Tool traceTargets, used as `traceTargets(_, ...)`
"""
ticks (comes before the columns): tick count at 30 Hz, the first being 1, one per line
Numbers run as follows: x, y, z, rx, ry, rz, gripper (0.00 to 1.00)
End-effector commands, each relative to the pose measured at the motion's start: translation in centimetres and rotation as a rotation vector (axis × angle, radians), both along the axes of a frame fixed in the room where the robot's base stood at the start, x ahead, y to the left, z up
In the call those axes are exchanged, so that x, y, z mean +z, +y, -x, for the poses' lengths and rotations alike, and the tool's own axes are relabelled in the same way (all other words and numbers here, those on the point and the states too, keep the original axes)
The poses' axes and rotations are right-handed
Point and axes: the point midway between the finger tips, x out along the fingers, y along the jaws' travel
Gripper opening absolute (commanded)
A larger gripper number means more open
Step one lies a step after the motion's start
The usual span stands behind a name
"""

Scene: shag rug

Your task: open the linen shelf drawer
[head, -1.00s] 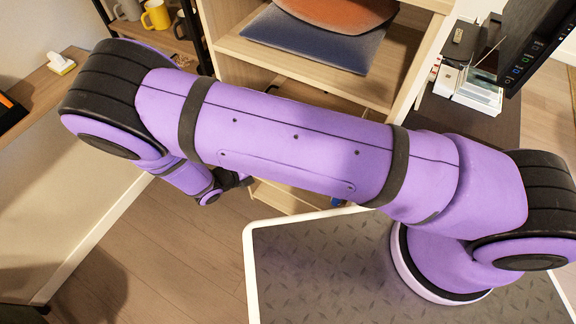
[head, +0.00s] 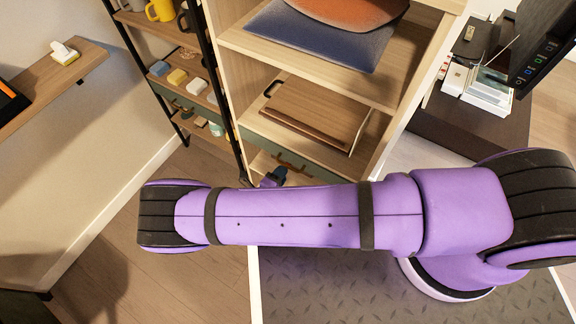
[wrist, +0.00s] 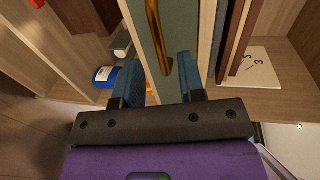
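The linen shelf (head: 235,100) is a tall light-wood unit. Its drawer has a green front (head: 258,148) with a brown-gold bar handle (head: 292,165), low in the head view and partly hidden by my arm. In the wrist view the green front (wrist: 180,25) and handle (wrist: 155,40) run upright between my fingers. My gripper (wrist: 160,75) is open, with blue fingers on either side of the handle's near end. I see no contact. My gripper also shows small in the head view (head: 272,178), at the drawer front. The drawer looks shut.
A wooden board (head: 310,108) lies on the shelf above the drawer, cushions (head: 320,35) higher up. A black-framed rack (head: 190,75) with mugs and small items stands left. A blue-labelled jar (wrist: 105,76) sits beside my fingers. Floor (head: 100,245) is clear at left.

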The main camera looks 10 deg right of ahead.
Motion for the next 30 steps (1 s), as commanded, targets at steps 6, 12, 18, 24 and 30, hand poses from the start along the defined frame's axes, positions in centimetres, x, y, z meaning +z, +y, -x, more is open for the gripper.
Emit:
traceTargets(6,-0.7,-2.1,-2.6,-0.002,-0.001,0.001,0.37)
traceTargets(12,-0.9,-2.9,-3.7,-0.001,0.0,-0.001,0.37)
traceTargets(18,-1.0,-3.1,-3.9,-0.001,0.0,-0.001,0.37)
traceTargets(24,-1.0,-3.0,-3.9,-0.001,0.0,-0.001,0.18)
traceTargets(30,-1.0,-3.0,-3.9,-0.001,0.0,-0.001,0.0)
